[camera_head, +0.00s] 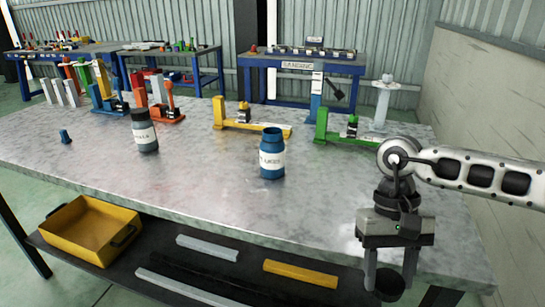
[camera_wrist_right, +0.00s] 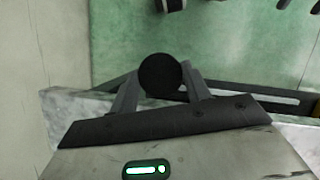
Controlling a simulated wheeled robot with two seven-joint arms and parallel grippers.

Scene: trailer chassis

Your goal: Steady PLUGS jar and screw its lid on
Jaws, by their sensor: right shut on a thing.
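A blue jar (camera_head: 271,157) with a white label stands upright on the grey metal table (camera_head: 210,190). Its lettering is too small to read surely. Its blue neck shows no lid. My right gripper (camera_head: 391,272) points down at the table's front right edge, to the right of the jar and nearer me. It is shut on a round black lid (camera_head: 389,286), held apart from the jar. In the right wrist view the lid (camera_wrist_right: 160,75) sits between the two fingers, with green floor beyond it. My left gripper is not in view.
A dark jar (camera_head: 144,132) with a black lid and a small blue piece (camera_head: 65,136) stand to the left. Yellow (camera_head: 252,126) and green (camera_head: 345,136) fixtures stand behind the blue jar. A yellow tray (camera_head: 91,230) is on the lower shelf. The table's front middle is clear.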

